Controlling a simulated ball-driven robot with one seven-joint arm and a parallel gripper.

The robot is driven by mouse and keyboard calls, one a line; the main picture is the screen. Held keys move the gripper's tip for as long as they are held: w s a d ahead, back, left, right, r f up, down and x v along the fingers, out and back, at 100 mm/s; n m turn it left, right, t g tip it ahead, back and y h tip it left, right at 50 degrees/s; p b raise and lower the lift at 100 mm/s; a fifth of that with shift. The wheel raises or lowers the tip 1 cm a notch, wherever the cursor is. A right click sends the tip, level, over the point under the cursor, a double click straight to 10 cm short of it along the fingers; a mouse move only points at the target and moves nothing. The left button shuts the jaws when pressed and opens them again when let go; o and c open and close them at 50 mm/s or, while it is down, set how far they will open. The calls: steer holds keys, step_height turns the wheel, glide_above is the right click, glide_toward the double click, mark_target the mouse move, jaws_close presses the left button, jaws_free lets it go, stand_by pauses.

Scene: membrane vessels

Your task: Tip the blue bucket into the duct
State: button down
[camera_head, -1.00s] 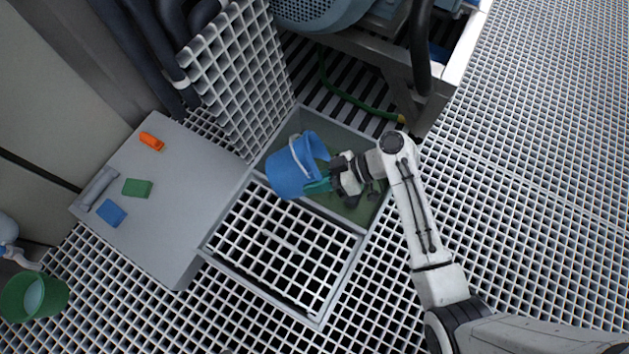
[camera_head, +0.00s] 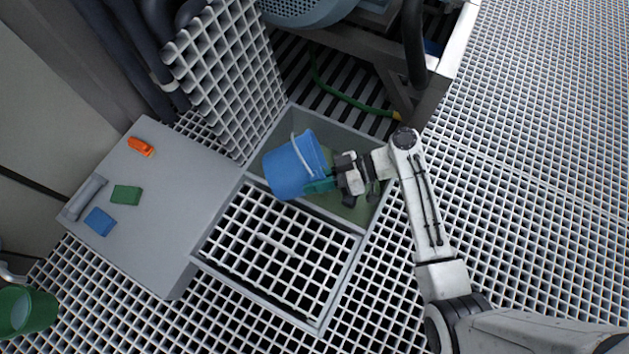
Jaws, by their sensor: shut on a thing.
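The blue bucket (camera_head: 289,168) is tilted on its side over the duct, its mouth facing right and its pale handle hanging across its side. My gripper (camera_head: 325,183) is shut on the bucket at its right side, near the rim; teal fingers show against the blue wall. The duct (camera_head: 345,139) is an open grey rectangular channel with a greenish floor, under the bucket and my gripper. The bucket's inside is not visible, and I cannot tell whether anything is in it.
A white grating (camera_head: 275,254) covers the near part of the duct. A grey platform (camera_head: 176,205) at left holds an orange item (camera_head: 140,146), a green block (camera_head: 126,194) and a blue block (camera_head: 99,221). A green bucket (camera_head: 38,309) stands lower left. A raised grate panel (camera_head: 222,80) leans behind.

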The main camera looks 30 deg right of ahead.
steer(key=shift+d, duration=0.1)
stand_by(0.3)
steer(key=shift+s+d+f+y+b, duration=0.1)
steer(key=shift+d+f+y+b, duration=0.35)
steer(key=shift+b, duration=0.35)
steer(key=shift+s+d+f+t+y+b, duration=0.15)
steer(key=shift+d+y+b, duration=0.15)
steer(key=shift+d+b, duration=0.3)
steer(key=shift+s+d+f+t+y+b, duration=0.15)
steer(key=shift+d+y+b, duration=0.1)
steer(key=shift+d+b, duration=0.3)
steer(key=shift+w+r, duration=0.1)
steer(key=shift+d+b, duration=0.1)
steer(key=shift+b, duration=0.2)
steer(key=shift+d+f+y, duration=0.1)
steer(key=shift+f+y, duration=0.15)
steer(key=shift+y, duration=0.05)
steer(key=shift+d+f+y+b, duration=0.2)
steer(key=shift+d+y+b, duration=0.35)
steer(key=shift+b, duration=0.55)
steer(key=shift+s+d+t, duration=0.15)
steer(key=shift+s+t, duration=0.05)
steer(key=shift+t, duration=0.1)
